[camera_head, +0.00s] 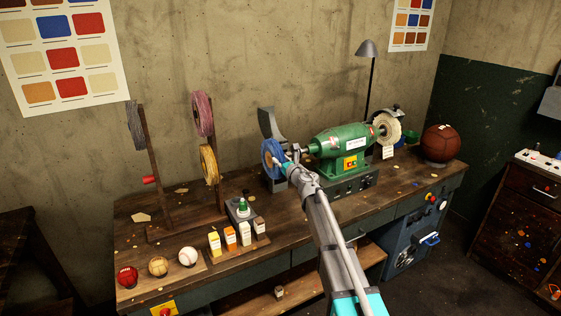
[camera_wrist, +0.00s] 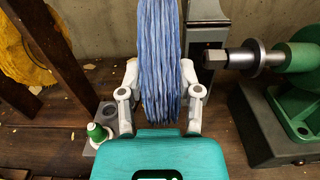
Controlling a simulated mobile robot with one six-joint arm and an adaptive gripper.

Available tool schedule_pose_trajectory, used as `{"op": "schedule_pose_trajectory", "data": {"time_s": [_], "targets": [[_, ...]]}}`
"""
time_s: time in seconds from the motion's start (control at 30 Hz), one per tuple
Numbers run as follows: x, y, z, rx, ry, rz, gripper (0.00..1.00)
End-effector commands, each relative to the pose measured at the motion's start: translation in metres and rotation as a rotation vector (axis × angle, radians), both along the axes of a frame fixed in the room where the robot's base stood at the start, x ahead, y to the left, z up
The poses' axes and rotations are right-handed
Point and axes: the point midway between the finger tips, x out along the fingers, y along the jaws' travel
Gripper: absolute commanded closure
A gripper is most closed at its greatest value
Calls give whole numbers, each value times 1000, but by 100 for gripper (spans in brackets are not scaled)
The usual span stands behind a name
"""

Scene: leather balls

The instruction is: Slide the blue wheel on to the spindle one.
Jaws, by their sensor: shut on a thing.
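The blue wheel (camera_head: 268,156) is a pleated cloth disc held upright on edge in my gripper (camera_head: 284,166), left of the green machine (camera_head: 345,148). In the wrist view the wheel (camera_wrist: 160,65) stands between the two fingers of my gripper (camera_wrist: 161,95), which are shut on it. The bare metal spindle (camera_wrist: 240,57) points left from the machine. A clear gap shows between the wheel and the spindle tip in the wrist view.
A white wheel (camera_head: 386,128) is on the machine's right side. A wooden rack with a pink wheel (camera_head: 203,112) and a yellow wheel (camera_head: 209,164) stands to the left. Small bottles (camera_head: 230,238) and several balls (camera_head: 158,266) line the bench front. A lamp (camera_head: 368,48) stands behind the machine.

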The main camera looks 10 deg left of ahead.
Motion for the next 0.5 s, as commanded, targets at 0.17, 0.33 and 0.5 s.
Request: {"op": "schedule_pose_trajectory", "data": {"time_s": [0.17,0.33,0.5], "targets": [[0,-1,0,0,0,0,100],[1,-2,0,0,0,-1,100],[3,-4,0,0,0,-1,100]]}}
